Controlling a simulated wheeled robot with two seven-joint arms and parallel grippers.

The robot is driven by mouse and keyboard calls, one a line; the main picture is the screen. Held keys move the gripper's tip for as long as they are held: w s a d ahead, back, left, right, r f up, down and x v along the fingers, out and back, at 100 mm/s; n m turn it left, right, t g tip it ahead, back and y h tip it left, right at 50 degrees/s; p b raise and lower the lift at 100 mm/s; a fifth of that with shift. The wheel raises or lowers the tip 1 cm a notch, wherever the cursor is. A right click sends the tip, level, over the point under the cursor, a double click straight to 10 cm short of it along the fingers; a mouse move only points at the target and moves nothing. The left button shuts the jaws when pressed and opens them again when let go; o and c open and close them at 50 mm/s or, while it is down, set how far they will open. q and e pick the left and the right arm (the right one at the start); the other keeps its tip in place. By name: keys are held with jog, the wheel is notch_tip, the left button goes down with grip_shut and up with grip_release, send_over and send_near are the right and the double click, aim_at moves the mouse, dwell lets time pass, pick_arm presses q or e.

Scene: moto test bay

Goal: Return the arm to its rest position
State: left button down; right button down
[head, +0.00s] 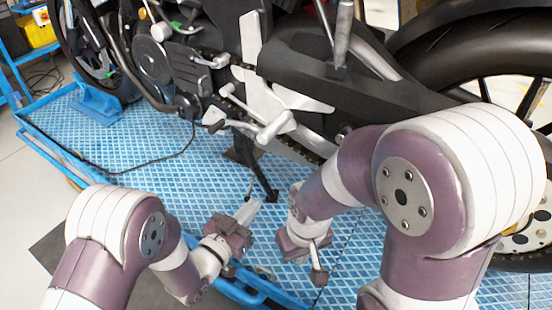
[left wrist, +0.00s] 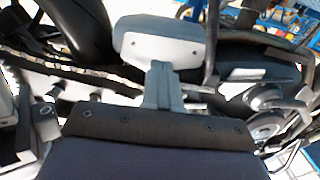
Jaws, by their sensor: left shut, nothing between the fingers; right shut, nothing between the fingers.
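My left gripper (head: 247,211) extends from the purple and white left arm at the lower left, low in front of the motorcycle. Its pale fingers are together and empty, near the dark side stand (head: 262,175). The left wrist view shows the same shut fingers (left wrist: 162,80) in front of the motorcycle's underside, with nothing between them. My right gripper (head: 317,262) hangs to the right of the left one, over the blue mat, under the bent right arm. It is shut and holds nothing. Part of the right gripper's base is hidden by its own wrist.
The motorcycle (head: 265,75) stands across the back, its rear tire (head: 470,50) at the right. The blue patterned platform (head: 130,150) has a raised blue edge (head: 60,150). A black cable (head: 150,165) lies on it. A yellow box (head: 38,30) stands at the upper left.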

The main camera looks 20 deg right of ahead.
pick_arm(q)
jog(key=shift+v, duration=1.25)
jog(key=w+a+f+n+g+y, duration=0.1)
jog(key=w+a+n+y, duration=0.15)
jog(key=a+y, duration=0.4)
jog(key=w+a+f+n+g+y, duration=0.1)
jog(key=a+f+n+y, duration=0.2)
jog(key=a, duration=0.7)
jog(key=s+a+r+n+g+y, duration=0.3)
jog(key=s+a+n+g+y, duration=0.3)
jog(key=s+a, duration=0.7)
notch_tip(320, 180, up, 29)
jog(key=s+d+m+g+h+p, duration=0.1)
jog(key=s+p, duration=0.1)
jog(key=p, duration=2.7)
jog(key=shift+s+g+p, duration=0.2)
jog(key=shift+g+p, duration=0.1)
jog(key=shift+p, duration=0.05)
